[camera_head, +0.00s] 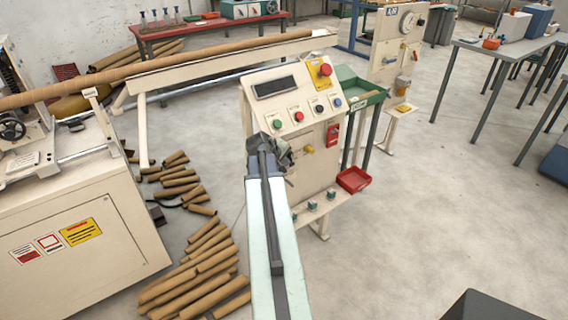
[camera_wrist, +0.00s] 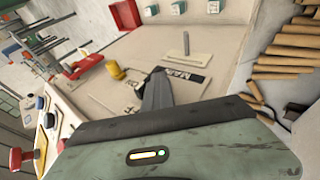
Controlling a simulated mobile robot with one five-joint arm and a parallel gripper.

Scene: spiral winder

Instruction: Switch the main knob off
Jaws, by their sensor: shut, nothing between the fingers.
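The cream control panel (camera_head: 291,96) stands in the middle of the head view. In the wrist view, a dark label reading "MAI…" (camera_wrist: 188,80) lies on its front face (camera_wrist: 215,50), partly covered by my fingers. A pale plate with a grey upright bar (camera_wrist: 186,43) is just beyond the label. A yellow knob (camera_wrist: 115,70) sits left of my fingers; it also shows in the head view (camera_head: 308,150). I cannot tell which part is the main knob or its setting. My gripper (camera_wrist: 157,75) is shut and empty, its tips close to the label; contact is unclear.
A red emergency button (camera_head: 325,69) and several small buttons top the panel. A red tray (camera_head: 353,179) is at its lower right. Cardboard tubes (camera_head: 205,274) litter the floor at left. A cream machine (camera_head: 75,215) stands at far left.

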